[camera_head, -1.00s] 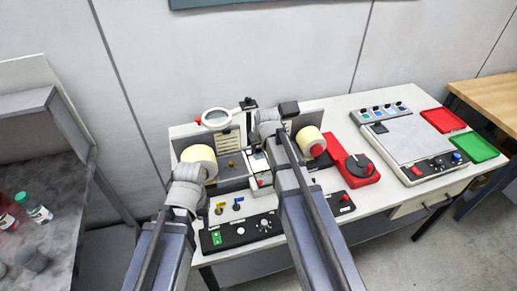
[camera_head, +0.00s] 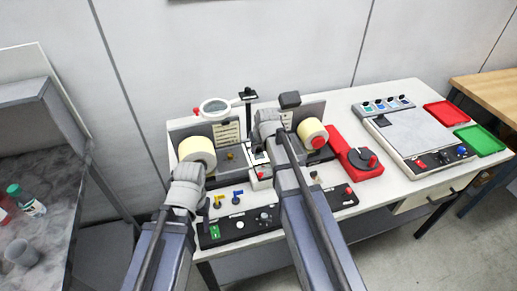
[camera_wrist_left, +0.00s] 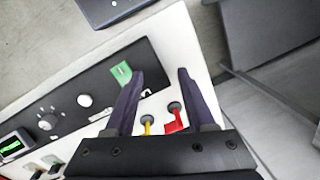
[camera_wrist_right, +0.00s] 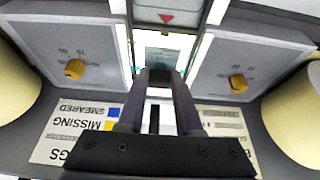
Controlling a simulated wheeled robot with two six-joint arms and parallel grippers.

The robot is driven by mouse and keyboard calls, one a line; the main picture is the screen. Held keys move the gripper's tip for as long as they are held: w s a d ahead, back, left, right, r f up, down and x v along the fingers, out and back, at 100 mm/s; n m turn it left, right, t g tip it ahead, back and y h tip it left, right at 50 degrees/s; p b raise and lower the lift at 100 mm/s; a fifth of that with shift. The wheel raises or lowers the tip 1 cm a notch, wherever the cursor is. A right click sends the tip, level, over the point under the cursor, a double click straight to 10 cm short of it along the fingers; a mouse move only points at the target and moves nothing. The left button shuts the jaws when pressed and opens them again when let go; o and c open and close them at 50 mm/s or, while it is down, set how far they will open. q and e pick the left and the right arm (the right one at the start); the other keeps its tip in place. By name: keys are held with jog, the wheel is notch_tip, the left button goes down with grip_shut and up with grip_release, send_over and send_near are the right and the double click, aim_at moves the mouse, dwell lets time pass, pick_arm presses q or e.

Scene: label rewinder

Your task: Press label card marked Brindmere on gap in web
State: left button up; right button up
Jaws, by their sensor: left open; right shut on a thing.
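The label rewinder stands on the white table, with a yellow-cream roll (camera_head: 197,151) at left and another roll (camera_head: 311,132) at right. Between them lies the lit web window (camera_wrist_right: 186,42), below a red triangle mark (camera_wrist_right: 166,17). My right gripper (camera_head: 262,146) is over this middle part. In the right wrist view, my right gripper (camera_wrist_right: 160,76) is shut on a small thin piece, likely the label card (camera_wrist_right: 165,57); its print is unreadable. I cannot tell whether it touches the web. My left gripper (camera_wrist_left: 158,72) is open and empty above the control panel.
Yellow and red toggles (camera_wrist_left: 175,118) sit close to my left fingers. A magnifier (camera_head: 213,107) stands behind the left roll. A red dial unit (camera_head: 358,160), a grey-topped device (camera_head: 415,135), a red tray (camera_head: 447,112) and a green tray (camera_head: 482,139) are at right.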

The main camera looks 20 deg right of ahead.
aim_at(259, 154)
pick_arm(q)
jog(key=shift+f+b, duration=0.4)
pick_arm(e)
jog(key=shift+f, duration=0.4)
pick_arm(q)
jog(key=shift+r, duration=0.1)
pick_arm(e)
jog(key=shift+r, duration=0.1)
dwell(0.5)
pick_arm(q)
notch_tip(259, 154, up, 8)
jog(key=p, duration=0.8)
jog(key=shift+r, duration=0.2)
pick_arm(e)
notch_tip(259, 154, up, 8)
jog(key=shift+r, duration=0.2)
pick_arm(q)
jog(key=shift+f, duration=0.1)
pick_arm(e)
jog(key=shift+f, duration=0.1)
